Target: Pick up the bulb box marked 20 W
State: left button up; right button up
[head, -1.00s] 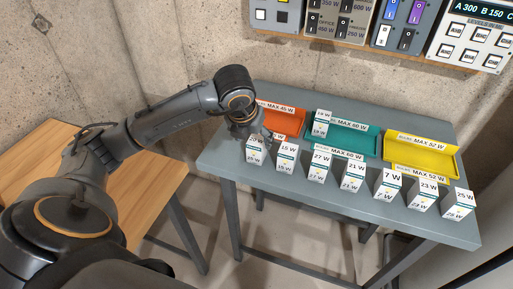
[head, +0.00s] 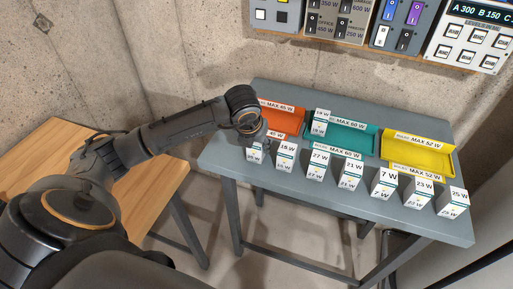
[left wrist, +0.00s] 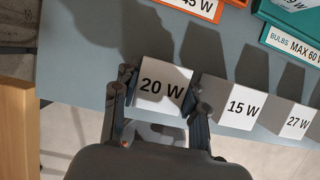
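The white bulb box marked 20 W (left wrist: 162,90) stands upright near the front edge of the grey table, at the left end of the row. In the left wrist view my left gripper (left wrist: 161,98) has one finger on each side of it, very near its sides; the fingers look open, with contact not clear. In the head view my left gripper (head: 254,138) is over this box (head: 253,156) and hides its top. The box marked 15 W (left wrist: 239,102) is close beside the right finger. My right gripper is not in view.
Several more white boxes, such as the 27 W box (head: 318,164), continue the row to the right. Behind stand an orange tray (head: 291,122), a teal tray (head: 368,143) holding a 19 W box (head: 319,122), and a yellow tray (head: 430,155). A wooden table (head: 150,195) is at the left.

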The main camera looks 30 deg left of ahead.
pick_arm(q)
jog(key=shift+c, duration=0.8)
